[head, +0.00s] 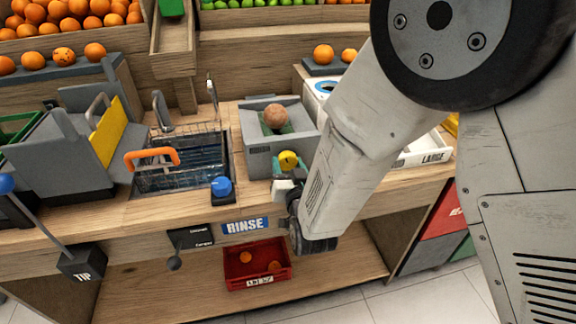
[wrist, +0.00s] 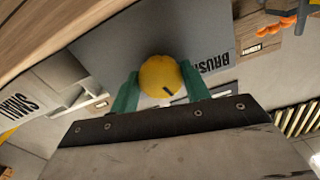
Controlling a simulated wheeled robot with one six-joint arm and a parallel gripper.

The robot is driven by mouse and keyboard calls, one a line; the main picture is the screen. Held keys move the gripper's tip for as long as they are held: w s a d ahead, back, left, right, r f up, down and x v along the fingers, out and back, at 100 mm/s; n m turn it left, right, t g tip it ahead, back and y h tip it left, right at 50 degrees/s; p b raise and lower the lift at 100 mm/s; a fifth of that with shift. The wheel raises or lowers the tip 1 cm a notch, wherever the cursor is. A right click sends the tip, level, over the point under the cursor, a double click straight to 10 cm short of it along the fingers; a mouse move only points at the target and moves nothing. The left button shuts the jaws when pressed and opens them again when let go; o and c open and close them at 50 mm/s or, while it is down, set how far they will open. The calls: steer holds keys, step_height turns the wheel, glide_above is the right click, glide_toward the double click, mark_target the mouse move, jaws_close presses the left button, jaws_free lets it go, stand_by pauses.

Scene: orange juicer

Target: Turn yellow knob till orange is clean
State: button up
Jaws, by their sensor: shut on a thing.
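The yellow knob (head: 288,160) is on the front of the grey brush box. In the wrist view the knob (wrist: 161,77) has a dark mark and sits between the green fingers of my gripper (wrist: 160,92). My gripper (head: 287,176) is shut on the knob. A brownish, dull orange (head: 275,115) rests in the top of the grey brush box (head: 258,158). The box's BRUSH label shows in the wrist view. I cannot tell how far the knob is turned.
A sink with a wire basket (head: 180,165) and orange handle is left of the box. A blue button (head: 221,187) sits above the RINSE sign (head: 245,225). A red crate (head: 257,264) with oranges is below. A white LARGE tray (head: 425,150) is at right, partly behind my arm.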

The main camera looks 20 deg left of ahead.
steer(key=m, duration=0.5)
steer(key=shift+a, duration=0.1)
steer(key=shift+m, duration=2.4)
steer(key=o, duration=1)
steer(key=shift+c, duration=0.2)
steer(key=shift+s, duration=0.1)
steer(key=v, duration=0.8)
